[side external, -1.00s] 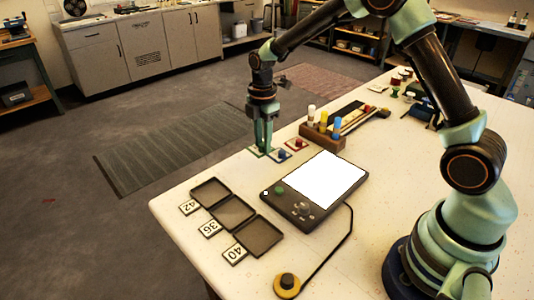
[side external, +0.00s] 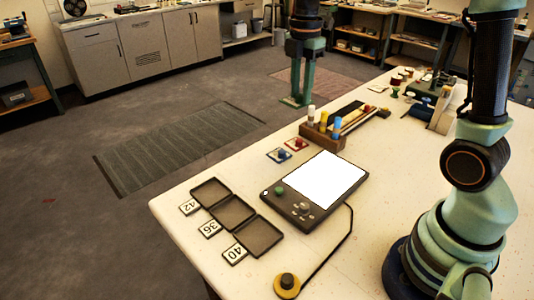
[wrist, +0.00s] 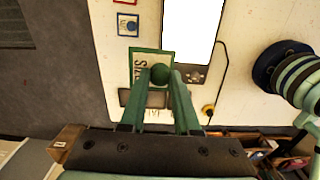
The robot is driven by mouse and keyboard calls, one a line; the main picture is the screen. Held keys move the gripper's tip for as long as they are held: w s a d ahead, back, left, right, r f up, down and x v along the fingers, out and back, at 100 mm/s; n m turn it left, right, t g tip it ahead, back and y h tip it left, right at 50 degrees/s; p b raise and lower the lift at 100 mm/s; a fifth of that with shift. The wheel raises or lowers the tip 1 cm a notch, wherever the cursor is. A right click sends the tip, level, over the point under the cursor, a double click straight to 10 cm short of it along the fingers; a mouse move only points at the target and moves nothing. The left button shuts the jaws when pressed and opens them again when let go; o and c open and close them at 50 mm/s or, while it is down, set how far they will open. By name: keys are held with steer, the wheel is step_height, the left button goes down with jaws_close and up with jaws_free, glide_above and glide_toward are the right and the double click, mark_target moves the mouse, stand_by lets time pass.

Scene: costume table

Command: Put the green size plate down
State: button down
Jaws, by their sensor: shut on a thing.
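My gripper (side external: 297,92) is raised above the table, shut on the green size plate (side external: 289,102). In the wrist view, the plate (wrist: 139,62) is a pale square with a green border and printed letters. Its round green knob sits between the fingertips (wrist: 160,74). Three dark shallow trays lie at the table's left end: one by the 42 card (side external: 211,191), one by the 36 card (side external: 233,212), one by the 40 card (side external: 258,237). All three look empty. The held plate partly covers the trays in the wrist view.
A blue-knobbed plate (side external: 279,155) and a red-bordered plate (side external: 297,144) lie flat near the far edge. A lit pad (side external: 325,178) lies beside the trays, its cord leading to a round button (side external: 287,284). A marker rack (side external: 322,137) stands behind. Bare table lies in front.

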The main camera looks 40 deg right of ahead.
glide_above(329, 179)
steer(key=w, duration=0.1)
steer(key=f, duration=1.3)
steer(key=s+f, duration=0.1)
steer(key=f, duration=0.5)
steer(key=shift+f, duration=0.4)
steer(key=shift+f, duration=0.15)
steer(key=c, duration=0.6)
jaws_free()
steer(key=shift+c, duration=0.2)
